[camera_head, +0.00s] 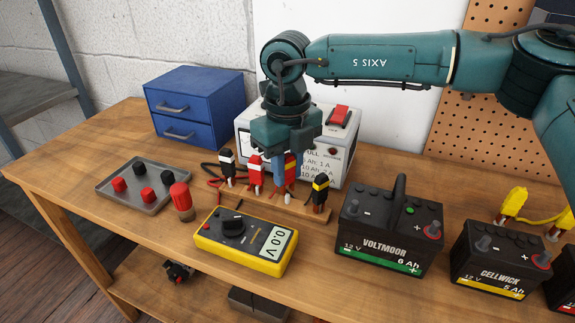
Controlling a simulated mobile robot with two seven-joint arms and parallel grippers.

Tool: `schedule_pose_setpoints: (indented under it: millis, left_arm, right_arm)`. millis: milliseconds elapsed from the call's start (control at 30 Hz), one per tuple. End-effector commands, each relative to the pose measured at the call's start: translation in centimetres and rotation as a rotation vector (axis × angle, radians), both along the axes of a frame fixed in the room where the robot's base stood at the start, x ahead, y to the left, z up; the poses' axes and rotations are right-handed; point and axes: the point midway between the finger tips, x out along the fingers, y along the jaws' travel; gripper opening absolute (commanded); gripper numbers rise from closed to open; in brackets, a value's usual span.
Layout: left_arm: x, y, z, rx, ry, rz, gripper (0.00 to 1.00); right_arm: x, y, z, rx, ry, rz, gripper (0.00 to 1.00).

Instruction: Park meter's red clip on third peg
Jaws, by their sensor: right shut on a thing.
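My right gripper (284,176) points down over the wooden peg rack (254,203), behind the yellow meter (230,238), which reads 0.0 V. It is shut on a red clip with a yellow band (291,163), partly hidden by the fingers. The held clip is at the third place from the left; I cannot tell whether it rests on the peg. A black clip with a white band (227,162) and a red clip with a white band (254,171) stand to its left. A black clip with a yellow band (320,187) stands at the right end. My left gripper is out of view.
A white charger (341,150) stands close behind the rack. The Voltmoor battery (388,228) and Cellwick battery (499,258) stand right. A grey tray with caps (146,200), a red-topped item (181,200) and blue drawers (194,107) are left. The front left tabletop is clear.

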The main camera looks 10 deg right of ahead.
Motion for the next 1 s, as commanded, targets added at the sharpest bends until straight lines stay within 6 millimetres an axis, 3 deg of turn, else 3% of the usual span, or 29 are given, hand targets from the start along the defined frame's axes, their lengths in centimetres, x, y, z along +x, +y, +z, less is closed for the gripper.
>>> schedule_pose_setpoints:
  millis: [333,667,700,1000]
  left_arm:
    - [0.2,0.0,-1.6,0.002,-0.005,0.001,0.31]
    - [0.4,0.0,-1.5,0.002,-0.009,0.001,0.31]
    - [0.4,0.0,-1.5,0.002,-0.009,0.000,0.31]
    - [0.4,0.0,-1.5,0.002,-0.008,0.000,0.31]
  right_arm:
    - [0.0,0.0,-2.0,0.000,0.001,-0.001,0.12]
    - [0.0,0.0,-2.0,0.001,0.000,-0.001,0.12]
    - [0.0,0.0,-2.0,0.001,0.000,-0.001,0.27]
    - [0.0,0.0,-2.0,0.000,0.000,-0.001,0.49]
